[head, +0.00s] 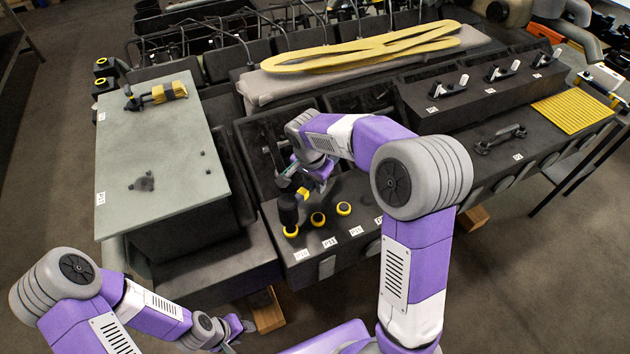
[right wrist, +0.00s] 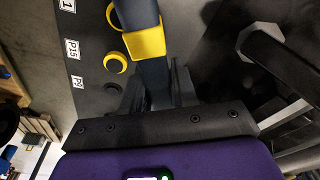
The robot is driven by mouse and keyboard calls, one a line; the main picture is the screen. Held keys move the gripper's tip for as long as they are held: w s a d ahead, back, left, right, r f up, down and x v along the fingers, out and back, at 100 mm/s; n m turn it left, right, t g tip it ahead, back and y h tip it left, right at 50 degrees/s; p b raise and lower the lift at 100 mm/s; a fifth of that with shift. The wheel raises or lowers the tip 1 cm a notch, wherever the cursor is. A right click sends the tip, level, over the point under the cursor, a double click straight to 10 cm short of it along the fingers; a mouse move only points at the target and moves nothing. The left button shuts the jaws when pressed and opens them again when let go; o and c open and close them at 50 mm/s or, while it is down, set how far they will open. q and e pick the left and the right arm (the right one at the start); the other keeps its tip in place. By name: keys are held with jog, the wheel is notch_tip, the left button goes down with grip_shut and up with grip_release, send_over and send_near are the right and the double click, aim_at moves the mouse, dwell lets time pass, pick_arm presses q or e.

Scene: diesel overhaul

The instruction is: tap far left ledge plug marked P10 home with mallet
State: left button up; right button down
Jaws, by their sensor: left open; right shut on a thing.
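The far left plug (head: 291,232), a black plug with a yellow ring, stands on the dark ledge above the leftmost label. The mallet (head: 288,209) has a black head and a yellow band; its head is right over this plug and hides part of it. I cannot tell whether they touch. My right gripper (head: 307,175) is shut on the mallet's handle, which also shows in the right wrist view (right wrist: 147,43). My left gripper (head: 240,328) is open and empty at the bottom, away from the ledge.
Two more yellow-ringed plugs (head: 318,219) (head: 344,208) stand to the right. White labels (head: 329,242) line the ledge front. A grey-green tabletop (head: 160,185) at the left carries a yellow and black tool (head: 160,94). A yellow ribbed mat (head: 572,111) lies far right.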

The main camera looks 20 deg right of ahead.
aim_at(316, 202)
notch_tip(316, 202, down, 6)
jog(key=b, duration=0.5)
jog(key=shift+f, duration=0.1)
jog(key=shift+r, duration=0.2)
notch_tip(316, 202, up, 5)
jog(key=p, duration=0.4)
jog(key=shift+w+f, duration=0.1)
jog(key=shift+f, duration=0.05)
jog(key=shift+f, duration=0.1)
